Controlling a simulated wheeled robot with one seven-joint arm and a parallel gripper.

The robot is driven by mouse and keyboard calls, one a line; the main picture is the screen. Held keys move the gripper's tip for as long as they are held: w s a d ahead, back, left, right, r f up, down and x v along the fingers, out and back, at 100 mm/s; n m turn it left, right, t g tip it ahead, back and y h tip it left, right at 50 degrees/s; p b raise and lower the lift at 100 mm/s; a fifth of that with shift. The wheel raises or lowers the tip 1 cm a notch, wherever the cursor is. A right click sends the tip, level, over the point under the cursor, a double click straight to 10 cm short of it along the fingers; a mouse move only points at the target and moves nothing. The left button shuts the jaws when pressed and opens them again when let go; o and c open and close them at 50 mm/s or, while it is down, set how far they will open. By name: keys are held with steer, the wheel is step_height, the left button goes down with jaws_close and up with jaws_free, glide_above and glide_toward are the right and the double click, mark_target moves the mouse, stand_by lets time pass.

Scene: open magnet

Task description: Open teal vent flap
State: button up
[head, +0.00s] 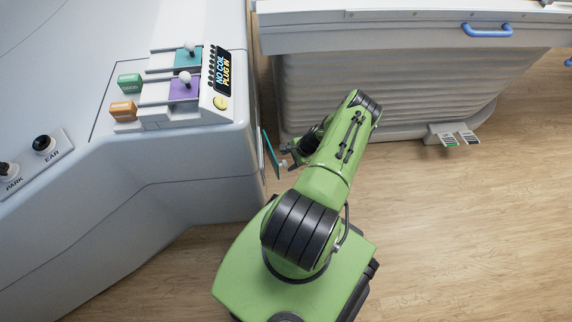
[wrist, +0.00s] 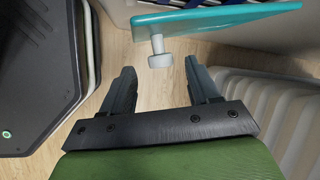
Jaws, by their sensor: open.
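The teal vent flap (head: 270,153) stands out at an angle from the side of the white machine housing, so it is at least partly open. In the wrist view the flap (wrist: 235,17) crosses the top, with its pale knob (wrist: 158,52) on the side facing me. The knob also shows in the head view (head: 283,164). My gripper (wrist: 160,70) is open and empty. The knob appears just beyond the fingertips, roughly centred between them, and the fingers do not hold it. In the head view my gripper (head: 289,154) is partly hidden by my arm.
The white housing (head: 215,160) is left of the flap and carries a control panel (head: 185,85) with teal and purple levers. A patient table (head: 400,40) with a ribbed base (head: 400,90) stands close behind and right. Wooden floor (head: 470,220) is free at the right.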

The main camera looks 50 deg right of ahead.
steer(key=b+x, duration=0.1)
steer(key=x, duration=0.2)
steer(key=shift+w+f, duration=0.1)
steer(key=shift+f, duration=0.05)
steer(key=shift+c, duration=0.3)
jaws_close()
